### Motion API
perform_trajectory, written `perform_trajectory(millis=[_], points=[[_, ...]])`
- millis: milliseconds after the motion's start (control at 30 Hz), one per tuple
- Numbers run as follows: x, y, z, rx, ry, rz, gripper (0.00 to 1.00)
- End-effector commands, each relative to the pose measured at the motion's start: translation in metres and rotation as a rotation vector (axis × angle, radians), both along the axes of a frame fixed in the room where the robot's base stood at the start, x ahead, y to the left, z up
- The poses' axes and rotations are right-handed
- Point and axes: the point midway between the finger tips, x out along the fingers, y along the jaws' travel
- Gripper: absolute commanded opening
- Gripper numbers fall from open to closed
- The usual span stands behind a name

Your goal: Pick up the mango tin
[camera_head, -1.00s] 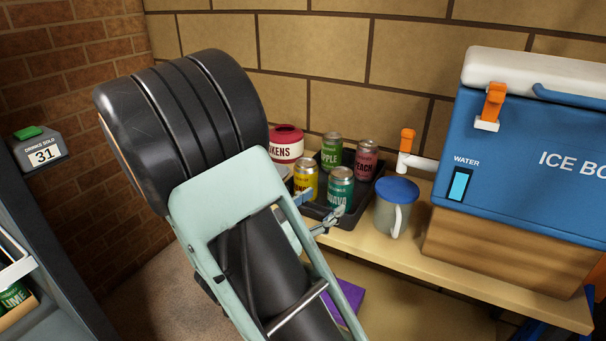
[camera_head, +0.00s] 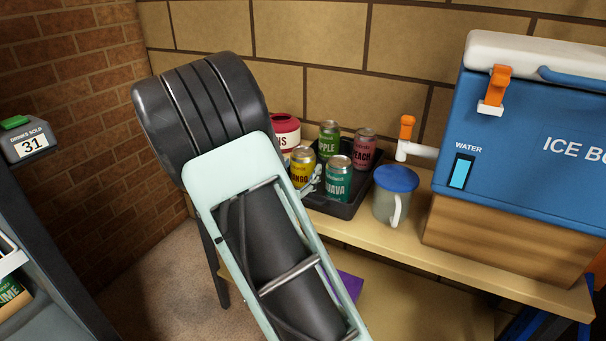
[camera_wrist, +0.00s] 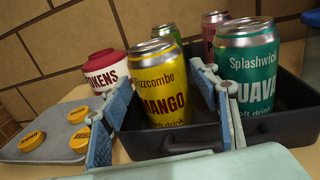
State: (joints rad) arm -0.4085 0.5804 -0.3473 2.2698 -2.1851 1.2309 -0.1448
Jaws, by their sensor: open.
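The yellow mango tin (camera_head: 301,168) stands upright at the left of a black tray (camera_head: 345,210) on the wooden bench. It also shows in the wrist view (camera_wrist: 160,85), between the two blue-grey fingers of my gripper (camera_wrist: 165,110). My gripper is open around the tin, one finger to its left and the other to its right, between it and the teal guava tin (camera_wrist: 247,70). I cannot tell whether either finger touches the tin. In the head view my arm hides part of the gripper (camera_head: 312,183).
The tray also holds a green apple tin (camera_head: 329,139) and a red peach tin (camera_head: 364,148). A red and white tokens pot (camera_wrist: 104,72) stands left, near a grey tray with yellow tokens (camera_wrist: 32,141). A blue-lidded jug (camera_head: 396,195) and blue ice box (camera_head: 520,130) stand right.

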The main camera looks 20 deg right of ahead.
Motion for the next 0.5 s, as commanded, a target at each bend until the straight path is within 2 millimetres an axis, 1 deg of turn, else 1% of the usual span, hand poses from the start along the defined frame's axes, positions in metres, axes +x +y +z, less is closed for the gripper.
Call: perform_trajectory(millis=[33,100,200,433,467,500], points=[[0.006,-0.007,-0.002,0.001,-0.002,-0.002,0.56],[0.012,-0.013,-0.001,0.001,-0.002,-0.002,0.56],[0.017,-0.018,-0.001,0.000,0.000,-0.001,0.56],[0.019,-0.019,0.000,-0.001,0.001,0.000,0.56],[0.019,-0.019,0.000,-0.001,0.001,0.000,0.54],[0.019,-0.019,0.000,0.001,0.001,0.000,0.49]])
